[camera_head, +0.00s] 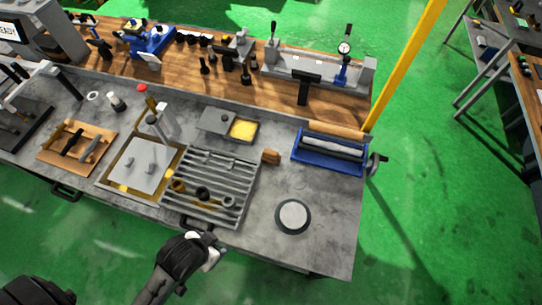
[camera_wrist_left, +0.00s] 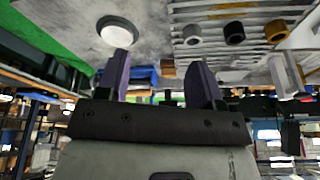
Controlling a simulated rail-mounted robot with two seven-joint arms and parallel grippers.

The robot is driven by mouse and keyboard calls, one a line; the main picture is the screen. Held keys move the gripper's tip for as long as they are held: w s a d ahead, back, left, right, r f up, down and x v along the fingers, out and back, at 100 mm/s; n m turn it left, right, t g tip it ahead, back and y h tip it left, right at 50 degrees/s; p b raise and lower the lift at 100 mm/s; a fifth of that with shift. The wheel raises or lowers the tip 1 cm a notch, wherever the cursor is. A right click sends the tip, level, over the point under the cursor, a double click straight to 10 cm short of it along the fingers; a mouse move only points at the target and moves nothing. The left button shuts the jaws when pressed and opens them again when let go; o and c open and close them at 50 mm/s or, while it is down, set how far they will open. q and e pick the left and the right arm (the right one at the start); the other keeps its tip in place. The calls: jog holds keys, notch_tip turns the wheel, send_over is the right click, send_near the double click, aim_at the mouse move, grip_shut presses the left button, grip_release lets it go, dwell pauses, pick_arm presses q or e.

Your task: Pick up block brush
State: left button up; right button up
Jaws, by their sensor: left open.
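A small brown block, which looks like the block brush (camera_head: 271,157), sits on the grey bench top just right of the slatted tray's upper right corner. It also shows as a small brown patch between my fingers in the left wrist view (camera_wrist_left: 168,69), at a distance. My left gripper (camera_head: 218,252) is at the bench's front edge, below the slatted tray and well apart from the block. In the left wrist view its two purple-grey fingers (camera_wrist_left: 161,72) are spread with nothing between them. My right gripper is in neither view.
The slatted tray (camera_head: 241,190) holds several rings. A round dark disc with a pale top (camera_head: 293,216) lies right of it. A blue tray with a roller (camera_head: 329,150) stands right of the block. Bare bench (camera_head: 262,238) lies between slatted tray and disc.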

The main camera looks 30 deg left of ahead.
pick_arm(q)
jog(key=shift+o, duration=0.3)
jog(key=o, duration=0.7)
